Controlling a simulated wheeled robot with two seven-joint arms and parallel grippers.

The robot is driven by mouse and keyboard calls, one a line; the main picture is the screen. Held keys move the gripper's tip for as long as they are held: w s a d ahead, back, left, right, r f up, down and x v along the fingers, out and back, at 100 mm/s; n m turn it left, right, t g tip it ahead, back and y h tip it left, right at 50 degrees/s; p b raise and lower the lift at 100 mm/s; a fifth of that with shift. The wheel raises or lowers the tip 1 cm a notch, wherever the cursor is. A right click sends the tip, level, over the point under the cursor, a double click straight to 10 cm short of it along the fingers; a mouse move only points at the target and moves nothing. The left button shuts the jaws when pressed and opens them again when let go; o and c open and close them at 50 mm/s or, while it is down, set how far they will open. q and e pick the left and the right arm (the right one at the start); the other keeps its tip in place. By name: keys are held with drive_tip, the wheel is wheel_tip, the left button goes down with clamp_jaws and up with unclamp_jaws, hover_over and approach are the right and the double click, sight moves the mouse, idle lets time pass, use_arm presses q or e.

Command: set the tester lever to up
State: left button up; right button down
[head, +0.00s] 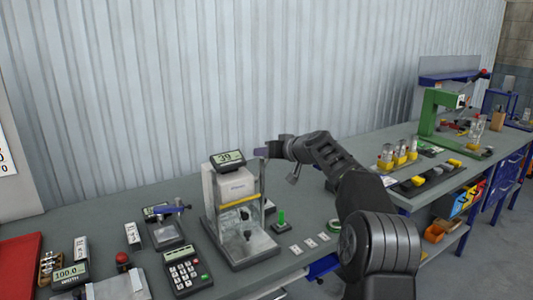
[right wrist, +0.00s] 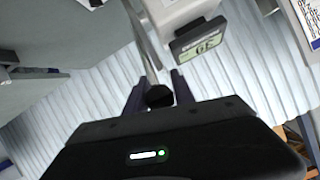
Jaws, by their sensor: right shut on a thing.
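The tester (head: 236,190) is a white, upright machine with a yellow stripe and a small display (head: 228,158) on top, standing on a grey base plate. My right gripper (head: 264,152) is at the upper right of the tester, about level with its display. In the right wrist view, the gripper (right wrist: 158,92) is shut on the dark knob (right wrist: 158,97) at the end of the tester's lever, a grey rod (right wrist: 148,45). In the head view, the knob is hidden by the gripper, so the lever's exact angle is hard to tell. My left gripper is not in view.
A green-topped part (head: 281,218) and small white plates (head: 310,243) lie right of the tester. A calculator-like keypad (head: 186,270) and a small scale (head: 168,236) lie left. A green press (head: 432,112) stands on the far bench. The corrugated wall is behind.

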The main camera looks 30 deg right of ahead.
drive_tip(key=shift+a+f, duration=0.15)
drive_tip(key=shift+f, duration=0.25)
drive_tip(key=c, duration=1.5)
unclamp_jaws()
drive_tip(key=o, duration=0.3)
drive_tip(key=shift+w, duration=0.3)
drive_tip(key=shift+o, duration=0.7)
drive_tip(key=shift+s+r, duration=0.1)
drive_tip(key=shift+r, duration=0.1)
